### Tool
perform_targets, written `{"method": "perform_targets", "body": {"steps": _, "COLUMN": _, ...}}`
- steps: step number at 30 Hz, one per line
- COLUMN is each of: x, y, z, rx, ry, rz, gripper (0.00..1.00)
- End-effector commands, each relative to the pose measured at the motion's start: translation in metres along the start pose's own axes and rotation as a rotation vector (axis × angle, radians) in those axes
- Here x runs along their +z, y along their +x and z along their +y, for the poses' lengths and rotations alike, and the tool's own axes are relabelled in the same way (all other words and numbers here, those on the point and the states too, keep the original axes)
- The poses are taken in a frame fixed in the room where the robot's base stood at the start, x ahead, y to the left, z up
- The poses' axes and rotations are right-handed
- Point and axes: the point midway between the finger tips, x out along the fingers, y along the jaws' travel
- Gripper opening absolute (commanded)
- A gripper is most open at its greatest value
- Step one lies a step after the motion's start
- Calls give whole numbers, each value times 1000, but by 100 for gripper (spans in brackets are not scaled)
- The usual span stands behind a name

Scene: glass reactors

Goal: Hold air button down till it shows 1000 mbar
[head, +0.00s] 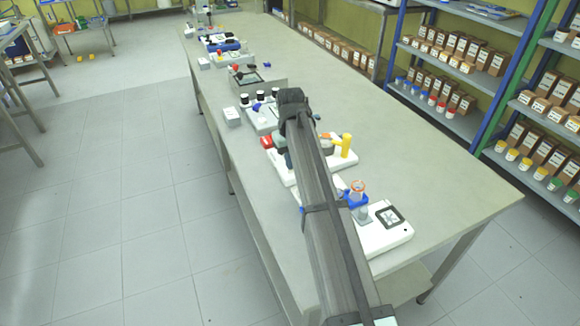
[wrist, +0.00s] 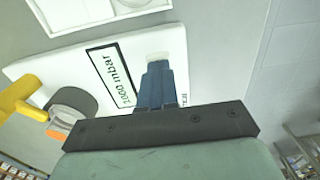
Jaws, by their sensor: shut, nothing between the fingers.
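The white device panel (wrist: 50,65) fills the upper part of the wrist view. Its black-framed display (wrist: 110,75) shows text that looks like 1000 mbar; the first digit is blurred. A pale button (wrist: 158,56) lies at the tips of my gripper (wrist: 157,67). My gripper is shut and empty, with its tips over the button's near edge; they appear to touch it, but how far it is pressed cannot be told. A label beside the fingers is mostly hidden. In the head view the white device (head: 343,161) is partly covered by my arm, and the button is hidden.
A yellow handle (wrist: 18,105) with a grey and orange fitting stands at the panel's left; it also shows in the head view (head: 346,146). Another white unit with a blue part (head: 357,196) stands nearer on the bench (head: 440,190). The bench's right side is clear.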

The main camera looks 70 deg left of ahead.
Motion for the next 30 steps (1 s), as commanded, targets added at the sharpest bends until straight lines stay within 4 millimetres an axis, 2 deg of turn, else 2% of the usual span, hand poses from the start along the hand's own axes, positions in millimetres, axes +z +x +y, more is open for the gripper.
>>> {"method": "perform_targets", "body": {"steps": 6, "x": 0, "y": -17, "z": 0, "rx": 0, "ry": 0, "rz": 1, "gripper": 0}}
{"method": "perform_targets", "body": {"steps": 14, "x": 0, "y": -26, "z": 0, "rx": 0, "ry": 0, "rz": 0, "gripper": 0}}
{"method": "perform_targets", "body": {"steps": 30, "x": 0, "y": -67, "z": 0, "rx": 0, "ry": 0, "rz": 1, "gripper": 0}}
